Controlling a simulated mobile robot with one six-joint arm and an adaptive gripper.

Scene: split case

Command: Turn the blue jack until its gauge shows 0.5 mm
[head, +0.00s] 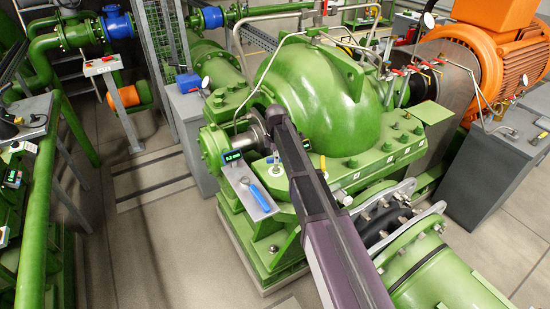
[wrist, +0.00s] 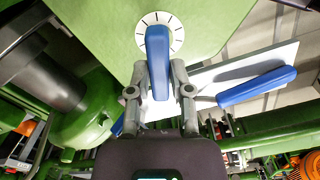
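In the wrist view the blue jack (wrist: 157,42) shows as a rounded blue handle in front of a white dial with dark tick marks, on a green surface. My gripper (wrist: 160,75) has one grey finger on each side of this handle and appears closed on it.
A blue-handled tool (head: 262,198) lies on a grey plate left of my arm; a blue handle (wrist: 257,86) also shows in the wrist view. The green pump casing (head: 320,95) and pipes crowd the arm. Floor is free at the left.

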